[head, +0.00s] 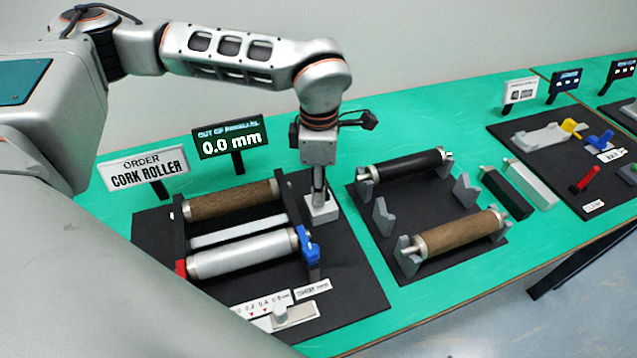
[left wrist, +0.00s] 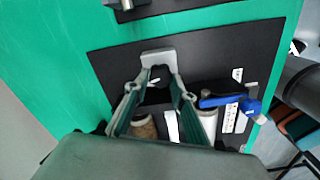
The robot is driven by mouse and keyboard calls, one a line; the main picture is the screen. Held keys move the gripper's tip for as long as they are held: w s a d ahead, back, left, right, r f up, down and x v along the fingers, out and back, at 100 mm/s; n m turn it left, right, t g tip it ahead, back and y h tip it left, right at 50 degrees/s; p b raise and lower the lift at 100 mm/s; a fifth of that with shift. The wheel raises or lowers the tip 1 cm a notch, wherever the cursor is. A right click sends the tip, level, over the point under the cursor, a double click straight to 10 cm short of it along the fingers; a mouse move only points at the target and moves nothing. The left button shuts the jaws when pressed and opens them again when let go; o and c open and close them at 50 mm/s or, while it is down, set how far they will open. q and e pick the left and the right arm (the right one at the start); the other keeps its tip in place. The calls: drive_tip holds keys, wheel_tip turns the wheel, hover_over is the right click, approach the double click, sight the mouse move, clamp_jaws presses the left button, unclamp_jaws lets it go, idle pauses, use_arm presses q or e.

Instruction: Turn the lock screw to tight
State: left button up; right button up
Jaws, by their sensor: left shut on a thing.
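My left gripper (head: 318,190) points straight down at a light grey block (head: 322,211) on the right part of the black board. It is shut on a small part at the block, seemingly the lock screw, which the fingers mostly hide. In the left wrist view the fingers (left wrist: 158,92) reach to the grey block (left wrist: 158,55), with a dark gap between them. The screw's angle cannot be read. A cork roller (head: 232,201) and a silver roller (head: 243,255) lie across the stand beside the gripper. My right gripper is not in view.
A blue lever (head: 308,245) sits at the silver roller's right end, close to the gripper. A display (head: 230,140) reads 0.0 mm; an order sign (head: 144,168) reads CORK ROLLER. A second board holds a black roller (head: 408,165) and another cork roller (head: 455,234).

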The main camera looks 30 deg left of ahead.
use_arm(q)
drive_tip(key=shift+w+m+p, duration=0.1)
drive_tip(key=shift+m+p, duration=0.2)
drive_tip(key=shift+m, duration=1)
drive_tip(key=o, duration=1.1)
wheel_tip(320, 180, up, 12)
drive_tip(key=shift+r, duration=0.1)
